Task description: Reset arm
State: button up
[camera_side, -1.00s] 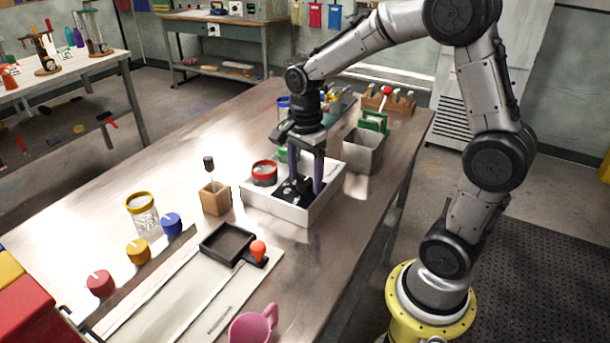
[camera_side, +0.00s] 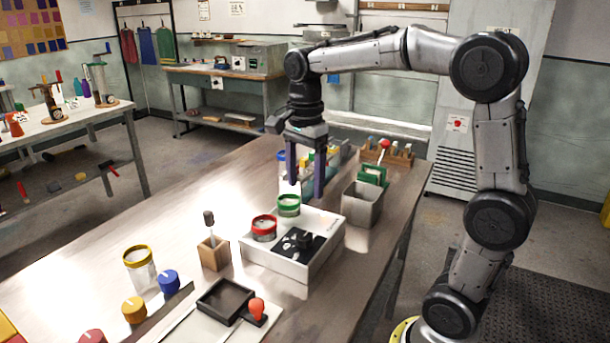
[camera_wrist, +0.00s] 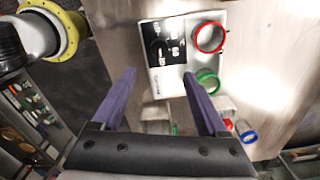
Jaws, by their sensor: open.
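My gripper (camera_side: 305,190) is open and empty, its two purple fingers spread above the white box on the table. It also shows in the wrist view (camera_wrist: 160,82), with bare tabletop and part of the box beyond the fingers. The white box (camera_side: 277,262) has a black panel with small pale shapes on top. A red-rimmed jar (camera_side: 264,229) and a green-rimmed jar (camera_side: 289,206) stand at its far side. My gripper hangs above and behind the green jar, apart from it.
A grey bin (camera_side: 361,204) with a green item stands right of the box. A wooden rack (camera_side: 388,155) is behind it. A wooden block with a dark-handled tool (camera_side: 213,250), a black tray (camera_side: 226,300) and a yellow-rimmed jar (camera_side: 139,267) stand left and front. The table's left middle is clear.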

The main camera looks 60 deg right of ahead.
jog(key=shift+r, duration=0.45)
jog(key=s+a+r+n+t, duration=0.25)
jog(key=s+a+n, duration=0.2)
jog(key=s, duration=0.35)
jog(key=s+a+f+n+t, duration=0.3)
jog(key=s+f+n, duration=0.4)
jog(key=n, duration=0.9)
jog(key=shift+s, duration=0.4)
